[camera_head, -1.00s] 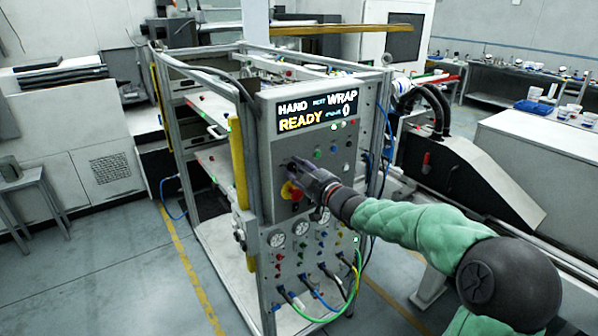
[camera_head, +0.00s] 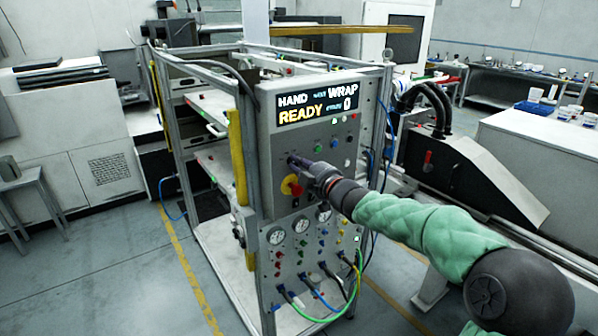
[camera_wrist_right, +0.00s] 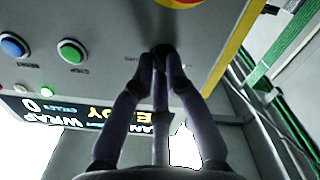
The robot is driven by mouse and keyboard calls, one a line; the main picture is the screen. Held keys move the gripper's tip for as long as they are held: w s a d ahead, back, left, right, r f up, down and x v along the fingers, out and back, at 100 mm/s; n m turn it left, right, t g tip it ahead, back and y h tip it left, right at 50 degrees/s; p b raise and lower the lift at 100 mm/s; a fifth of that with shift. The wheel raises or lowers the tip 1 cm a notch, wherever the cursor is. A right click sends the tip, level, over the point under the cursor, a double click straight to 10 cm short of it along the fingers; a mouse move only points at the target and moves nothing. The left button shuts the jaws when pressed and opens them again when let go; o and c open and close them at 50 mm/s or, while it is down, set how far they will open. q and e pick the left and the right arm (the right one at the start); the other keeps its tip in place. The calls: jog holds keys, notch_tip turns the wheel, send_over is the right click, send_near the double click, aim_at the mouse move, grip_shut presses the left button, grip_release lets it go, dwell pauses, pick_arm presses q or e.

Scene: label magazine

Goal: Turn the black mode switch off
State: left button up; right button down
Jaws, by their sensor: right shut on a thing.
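The black mode switch (camera_wrist_right: 163,50) is on the grey control panel (camera_wrist_right: 205,28), and in the right wrist view it is mostly hidden between my fingertips. In the head view my right gripper (camera_head: 295,163) reaches the panel from the right, just above the red and yellow stop button (camera_head: 292,186). The switch's pointing direction cannot be made out. My left gripper is not in view.
The display (camera_head: 317,103) above reads HAND, WRAP, READY and 0. Blue (camera_wrist_right: 13,45) and green (camera_wrist_right: 71,51) buttons sit beside the switch in the wrist view. Gauges (camera_head: 277,236) and looping hoses (camera_head: 318,318) are lower on the cabinet. Floor to the left is clear.

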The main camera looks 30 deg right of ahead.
jog(key=n+b, duration=0.3)
jog(key=n, duration=0.2)
jog(key=shift+a, duration=0.1)
dwell(0.4)
jog(key=c, duration=1.2)
grip_release()
jog(key=shift+c, duration=0.2)
jog(key=s, duration=1.2)
jog(key=shift+d, duration=0.45)
